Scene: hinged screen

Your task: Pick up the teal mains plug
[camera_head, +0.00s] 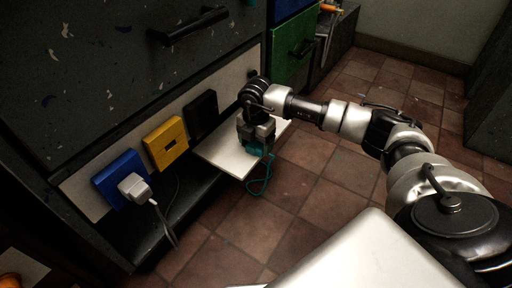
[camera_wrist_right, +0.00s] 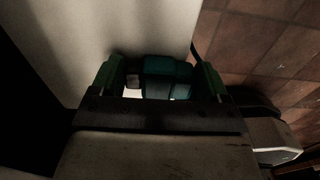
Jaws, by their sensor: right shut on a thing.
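The teal mains plug (camera_head: 255,149) is at the white shelf's front edge in the head view, partly hidden by my right gripper (camera_head: 257,136). A teal cord hangs from it in a loop below the shelf edge. In the right wrist view the plug (camera_wrist_right: 167,78) lies between the two green-padded fingers of my right gripper (camera_wrist_right: 160,82), which is shut on it. I cannot tell whether the plug touches the shelf. My left gripper is not in view.
The white shelf (camera_head: 216,153) juts out over the tiled floor. Blue (camera_head: 108,180), yellow (camera_head: 155,152) and black (camera_head: 201,117) square plates line the panel behind. A white plug (camera_head: 134,188) sits in the blue one, its cord hanging. A drawer handle (camera_head: 190,25) protrudes above.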

